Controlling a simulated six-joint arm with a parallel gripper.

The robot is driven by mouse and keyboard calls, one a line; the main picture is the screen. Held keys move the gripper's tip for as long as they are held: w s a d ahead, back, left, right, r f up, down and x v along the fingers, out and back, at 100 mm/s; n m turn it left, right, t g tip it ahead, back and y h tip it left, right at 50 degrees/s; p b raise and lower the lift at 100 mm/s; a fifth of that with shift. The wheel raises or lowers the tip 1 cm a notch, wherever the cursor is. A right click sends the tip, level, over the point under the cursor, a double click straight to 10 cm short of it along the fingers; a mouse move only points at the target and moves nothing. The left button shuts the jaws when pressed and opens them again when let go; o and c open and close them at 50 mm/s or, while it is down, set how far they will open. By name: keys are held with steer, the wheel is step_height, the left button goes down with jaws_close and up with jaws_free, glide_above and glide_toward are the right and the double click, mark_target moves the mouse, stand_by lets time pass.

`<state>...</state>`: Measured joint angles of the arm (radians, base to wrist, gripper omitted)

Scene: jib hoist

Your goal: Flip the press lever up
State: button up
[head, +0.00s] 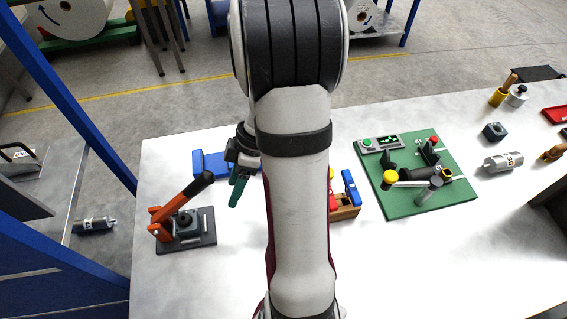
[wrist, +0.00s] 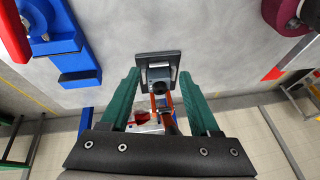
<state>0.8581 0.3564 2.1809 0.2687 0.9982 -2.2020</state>
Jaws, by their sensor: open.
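The press (head: 190,228) stands on a dark base plate at the left of the table. Its orange lever (head: 168,214) ends in a black grip (head: 196,188) and slants up to the right over the press body. In the wrist view the press (wrist: 157,60) shows ahead, between my fingers, with the orange lever (wrist: 170,101) partly hidden behind my gripper's near edge. My gripper (head: 239,180) has green fingers and is open and empty. In the head view it is right of the black grip, apart from it.
A blue block (head: 208,164) lies behind the press, near my gripper. Right of my arm are a small tray with blue and red parts (head: 347,205) and a green board (head: 415,205) with fixtures. The table left of my arm, in front of the press, is clear.

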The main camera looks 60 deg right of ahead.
steer(key=w+a+r, duration=0.3)
steer(key=r, duration=0.6)
steer(key=v, duration=0.9)
steer(key=s+d+f+m+t+y, duration=0.4)
steer(key=s+f+m+t, duration=0.4)
steer(key=s+f+m, duration=0.2)
steer(key=shift+s+d+f+t+y, duration=0.3)
steer(key=shift+s+d+f+y, duration=0.1)
steer(key=shift+s+d+f, duration=0.3)
steer(key=shift+w+d, duration=0.1)
steer(key=shift+c, duration=0.3)
